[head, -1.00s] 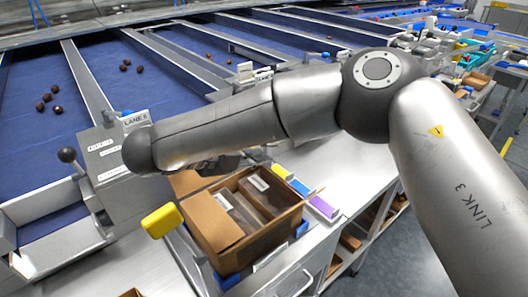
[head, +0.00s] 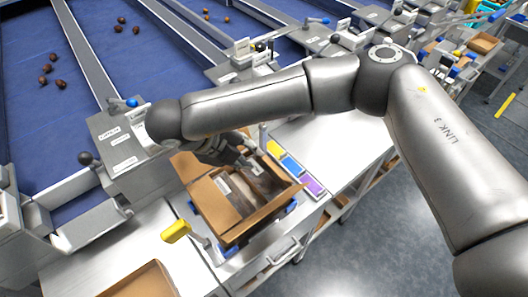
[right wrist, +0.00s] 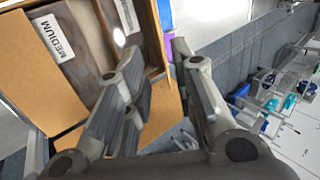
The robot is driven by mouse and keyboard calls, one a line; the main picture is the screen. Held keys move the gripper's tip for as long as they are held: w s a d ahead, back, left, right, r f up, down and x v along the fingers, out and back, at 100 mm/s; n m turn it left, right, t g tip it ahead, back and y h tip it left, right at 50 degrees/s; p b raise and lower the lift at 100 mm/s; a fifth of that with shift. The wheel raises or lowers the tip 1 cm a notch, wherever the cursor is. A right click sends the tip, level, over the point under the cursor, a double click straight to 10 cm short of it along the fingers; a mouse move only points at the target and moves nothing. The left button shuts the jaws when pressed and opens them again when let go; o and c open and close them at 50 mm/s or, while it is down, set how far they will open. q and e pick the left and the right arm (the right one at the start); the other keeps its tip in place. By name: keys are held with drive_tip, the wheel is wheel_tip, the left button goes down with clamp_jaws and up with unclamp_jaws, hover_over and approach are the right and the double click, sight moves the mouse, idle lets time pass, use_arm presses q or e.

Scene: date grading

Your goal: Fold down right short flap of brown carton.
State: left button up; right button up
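The brown carton (head: 228,236) stands open on the steel bench in the head view, holding packs; one label in the right wrist view reads MEDIUM (right wrist: 53,38). A brown flap (head: 211,208) stands out at its left side, and another (head: 186,166) at its far side. In the right wrist view, a flap (right wrist: 30,75) spreads at left and a cardboard panel (right wrist: 162,120) lies beyond the fingers. My right gripper (head: 240,155) is over the carton's far edge. Its fingers are apart with nothing clearly between them (right wrist: 158,55); contact cannot be told. My left gripper is not in view.
Yellow, blue and purple blocks (head: 290,167) lie right of the carton. A yellow paddle (head: 175,232) stands at its near left. Blue date lanes (head: 50,120) run behind. Another brown tray (head: 145,283) is at the bottom. Bench space (head: 335,140) is clear at right.

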sight(264, 159)
drive_tip(key=p+x, duration=0.3)
drive_tip(key=x, duration=0.5)
drive_tip(key=shift+d, duration=0.15)
drive_tip(key=shift+w+d+f, duration=0.1)
drive_tip(key=shift+f, duration=0.2)
clamp_jaws()
